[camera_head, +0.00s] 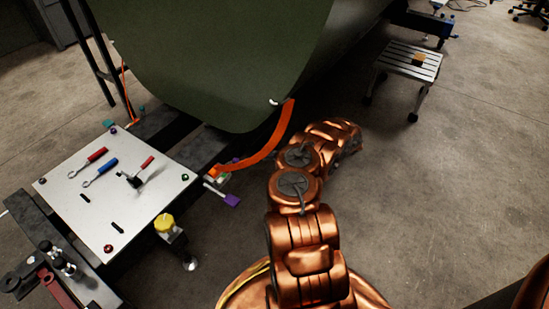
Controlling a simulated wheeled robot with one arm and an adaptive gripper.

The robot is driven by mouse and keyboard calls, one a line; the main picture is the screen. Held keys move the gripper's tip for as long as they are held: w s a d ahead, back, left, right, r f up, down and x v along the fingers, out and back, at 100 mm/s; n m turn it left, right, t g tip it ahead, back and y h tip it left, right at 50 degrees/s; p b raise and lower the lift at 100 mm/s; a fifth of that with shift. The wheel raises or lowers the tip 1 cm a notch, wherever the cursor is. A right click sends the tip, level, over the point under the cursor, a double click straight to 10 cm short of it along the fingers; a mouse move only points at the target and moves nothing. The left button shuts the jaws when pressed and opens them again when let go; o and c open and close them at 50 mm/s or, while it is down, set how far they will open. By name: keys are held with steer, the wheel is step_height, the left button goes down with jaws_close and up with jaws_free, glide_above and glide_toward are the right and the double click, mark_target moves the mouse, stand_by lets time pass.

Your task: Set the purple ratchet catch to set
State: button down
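A small purple catch (232,200) sits at the right edge of the dark frame, just past the right corner of the white plate. It is at the end of a short pale lever, near the lower end of an orange strap (268,148) that runs up to the green fuselage skin (225,55). Its exact setting is too small to tell. My copper arm rises from the bottom centre and bends away to the right of the catch, apart from it. My gripper does not show; the arm's far end is near the skin's lower right edge.
A white plate (135,215) holds red and blue handled tools. A yellow-topped knob (165,223) stands at its front edge. A dark rail with clamps (60,258) is at lower left. A step stool (408,62) stands at upper right. The floor on the right is clear.

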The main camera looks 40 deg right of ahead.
mark_target(232, 163)
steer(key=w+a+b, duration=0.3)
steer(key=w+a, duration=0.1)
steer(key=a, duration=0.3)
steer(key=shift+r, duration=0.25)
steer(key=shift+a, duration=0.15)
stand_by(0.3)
